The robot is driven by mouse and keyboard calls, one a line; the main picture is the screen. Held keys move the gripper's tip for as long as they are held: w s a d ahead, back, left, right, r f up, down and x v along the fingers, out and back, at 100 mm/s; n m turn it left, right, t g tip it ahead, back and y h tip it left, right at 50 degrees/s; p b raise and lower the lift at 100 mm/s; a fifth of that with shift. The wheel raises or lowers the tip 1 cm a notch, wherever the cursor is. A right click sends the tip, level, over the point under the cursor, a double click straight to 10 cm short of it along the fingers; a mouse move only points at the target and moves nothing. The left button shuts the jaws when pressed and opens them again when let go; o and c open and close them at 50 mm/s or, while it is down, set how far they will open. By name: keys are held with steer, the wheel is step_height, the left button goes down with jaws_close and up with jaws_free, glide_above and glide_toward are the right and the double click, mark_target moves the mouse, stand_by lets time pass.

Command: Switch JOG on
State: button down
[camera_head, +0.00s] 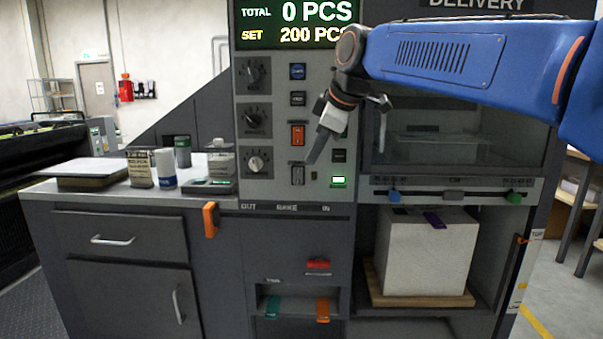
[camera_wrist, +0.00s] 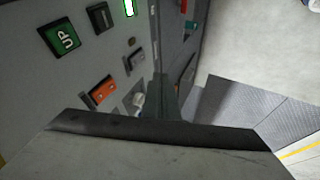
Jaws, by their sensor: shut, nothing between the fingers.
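A control panel (camera_head: 270,110) carries two rocker switches in the head view. The upper one is an orange switch (camera_head: 298,134). Below it is a grey switch (camera_head: 298,173). Their labels are too small to read, so I cannot tell which is JOG. My gripper (camera_head: 312,160) is shut and empty, pointing down beside the grey switch, just to its right. In the wrist view, the shut fingers (camera_wrist: 160,85) are close to a partly hidden pale switch (camera_wrist: 137,98), with an orange switch (camera_wrist: 102,91) to its left. Contact cannot be told.
A lit green lamp (camera_head: 339,180) is right of the grey switch. Several black knobs (camera_head: 258,116) line the panel's left side. A blue button (camera_head: 298,71) is above. A green UP button (camera_wrist: 62,39) shows in the wrist view.

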mark_target(302, 175)
steer(key=x, duration=0.4)
steer(key=w+x, duration=0.1)
steer(key=x, duration=0.2)
steer(key=w+r+x, duration=0.1)
steer(key=x, duration=0.3)
steer(key=shift+w+d+f, duration=0.2)
steer(key=shift+f, duration=0.1)
steer(key=shift+w, duration=0.55)
steer(key=shift+w+f, duration=0.2)
steer(key=shift+w, duration=0.1)
steer(key=shift+r, duration=0.1)
